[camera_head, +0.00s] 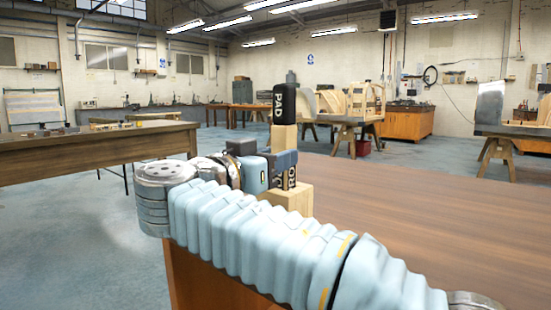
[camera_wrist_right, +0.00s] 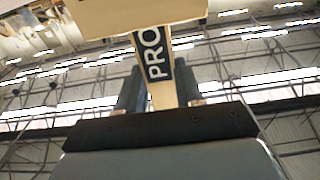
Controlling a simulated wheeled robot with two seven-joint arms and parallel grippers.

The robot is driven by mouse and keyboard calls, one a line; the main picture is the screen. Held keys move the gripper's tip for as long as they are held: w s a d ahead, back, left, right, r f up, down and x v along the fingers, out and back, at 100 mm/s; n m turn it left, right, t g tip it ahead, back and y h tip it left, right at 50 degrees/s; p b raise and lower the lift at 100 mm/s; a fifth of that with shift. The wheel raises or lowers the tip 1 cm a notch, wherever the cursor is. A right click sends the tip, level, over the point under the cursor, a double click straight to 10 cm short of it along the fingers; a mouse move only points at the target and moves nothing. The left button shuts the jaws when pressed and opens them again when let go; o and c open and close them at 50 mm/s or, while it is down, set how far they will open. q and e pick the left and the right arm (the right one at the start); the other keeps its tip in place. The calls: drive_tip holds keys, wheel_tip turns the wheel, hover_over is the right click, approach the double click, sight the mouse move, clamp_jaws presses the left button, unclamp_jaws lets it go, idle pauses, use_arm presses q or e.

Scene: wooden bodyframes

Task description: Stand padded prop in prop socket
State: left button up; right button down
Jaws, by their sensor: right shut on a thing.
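The padded prop (camera_head: 284,136) is a pale wooden post with a black cap marked "PAD". It stands about upright in the head view. My right gripper (camera_head: 284,163) is shut on its middle. The wrist view shows the prop (camera_wrist_right: 164,95) between the dark fingers of my right gripper (camera_wrist_right: 160,85), with a dark "PRO" label. A wider pale wooden block (camera_head: 294,198) shows at the prop's lower end, and also at the top of the wrist view (camera_wrist_right: 135,14). I cannot tell whether this block is the prop's foot or the socket. My arm hides its underside.
A brown tabletop (camera_head: 430,220) spreads to the right and looks clear. Another wooden bench (camera_head: 90,148) stands at the left. Wooden frames (camera_head: 362,103) on trestles stand farther back, with another bench (camera_head: 530,130) at the far right.

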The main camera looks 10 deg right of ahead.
drive_tip(key=shift+f+b, duration=0.35)
drive_tip(key=shift+b, duration=0.05)
drive_tip(key=c, duration=0.7)
unclamp_jaws()
drive_tip(key=shift+o, duration=0.2)
drive_tip(key=v, duration=1.3)
drive_tip(key=shift+s+a+f, duration=0.15)
drive_tip(key=shift+s+a, duration=0.1)
drive_tip(key=shift+a, duration=0.1)
